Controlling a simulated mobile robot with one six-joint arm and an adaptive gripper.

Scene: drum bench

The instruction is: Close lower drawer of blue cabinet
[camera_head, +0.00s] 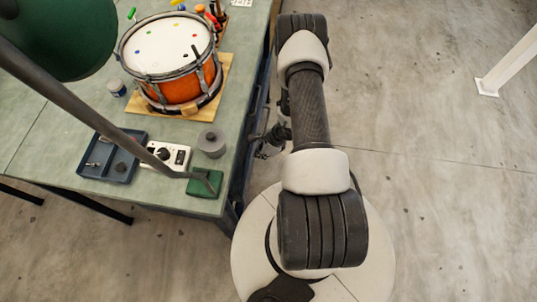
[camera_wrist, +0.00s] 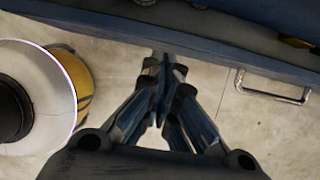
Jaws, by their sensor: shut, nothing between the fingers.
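The blue cabinet (camera_head: 262,92) stands under the right side of the bench, mostly hidden by the bench top and my arm in the head view. In the wrist view, a blue drawer front (camera_wrist: 215,62) crosses the top, with a metal handle (camera_wrist: 272,90) at the right. Behind it a strip of the drawer's inside shows with a few objects, so it stands at least partly open. My gripper (camera_wrist: 165,68) is shut and empty, its tips close to the drawer front, left of the handle. I cannot tell whether they touch. It also shows beside the bench (camera_head: 268,142).
The green bench top (camera_head: 60,140) carries an orange drum (camera_head: 183,80), a blue tray (camera_head: 112,160), a white device (camera_head: 166,157), a grey cylinder (camera_head: 211,143) and a green lamp (camera_head: 62,38). The concrete floor (camera_head: 430,190) to the right is clear; a white post (camera_head: 507,67) stands farther off.

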